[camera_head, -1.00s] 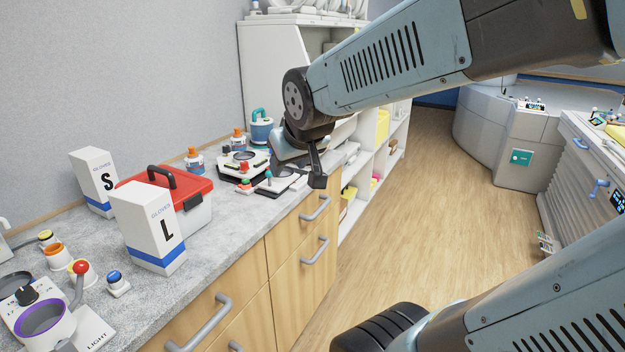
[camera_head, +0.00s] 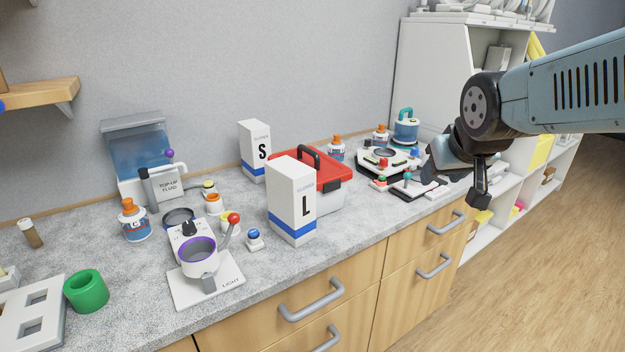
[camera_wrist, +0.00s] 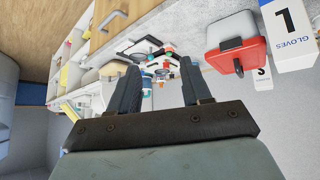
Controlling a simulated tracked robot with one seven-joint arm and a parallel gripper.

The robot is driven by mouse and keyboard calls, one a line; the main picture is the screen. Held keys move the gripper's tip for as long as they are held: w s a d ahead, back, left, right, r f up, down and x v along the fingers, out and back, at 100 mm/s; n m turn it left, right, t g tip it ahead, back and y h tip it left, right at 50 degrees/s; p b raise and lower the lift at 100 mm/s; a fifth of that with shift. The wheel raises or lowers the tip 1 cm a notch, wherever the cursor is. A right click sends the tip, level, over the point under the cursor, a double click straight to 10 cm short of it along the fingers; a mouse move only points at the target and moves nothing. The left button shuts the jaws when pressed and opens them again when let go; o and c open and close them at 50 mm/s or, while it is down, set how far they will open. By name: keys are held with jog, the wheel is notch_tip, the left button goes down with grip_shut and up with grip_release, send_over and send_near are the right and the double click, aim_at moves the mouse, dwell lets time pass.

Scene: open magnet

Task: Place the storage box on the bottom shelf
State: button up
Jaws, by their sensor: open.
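A white storage box with a red lid and a black handle (camera_head: 327,192) stands on the grey counter (camera_head: 360,235), partly hidden behind a glove carton marked L (camera_head: 291,203). It also shows at upper right in the wrist view (camera_wrist: 222,38), upside down, well to the side of the fingers. My gripper (camera_head: 470,178) is open and empty, above the counter's front edge to the right of the box. Its two fingers stand apart in the wrist view (camera_wrist: 160,82). A white shelf unit (camera_head: 502,188) with several compartments is at the right, with its lower part partly hidden.
A glove carton marked S (camera_head: 254,150) stands behind the box. Several devices (camera_head: 388,162) and bottles lie right of it. A lamp-like device (camera_head: 205,262) and a green ring (camera_head: 86,291) are at the left. The wood floor (camera_head: 545,270) at right is clear.

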jog(key=w+a+f+n+t, duration=0.1)
jog(key=w+a+f+t, duration=0.1)
jog(key=w, duration=0.6)
jog(key=n+t+y, duration=0.5)
jog(key=y, duration=0.5)
send_near(317, 159)
jog(key=x, duration=0.8)
jog(key=shift+w, duration=0.1)
jog(key=shift+x, duration=2.75)
jog(key=shift+w+d+r, duration=0.1)
jog(key=shift+r, duration=0.05)
grip_shut()
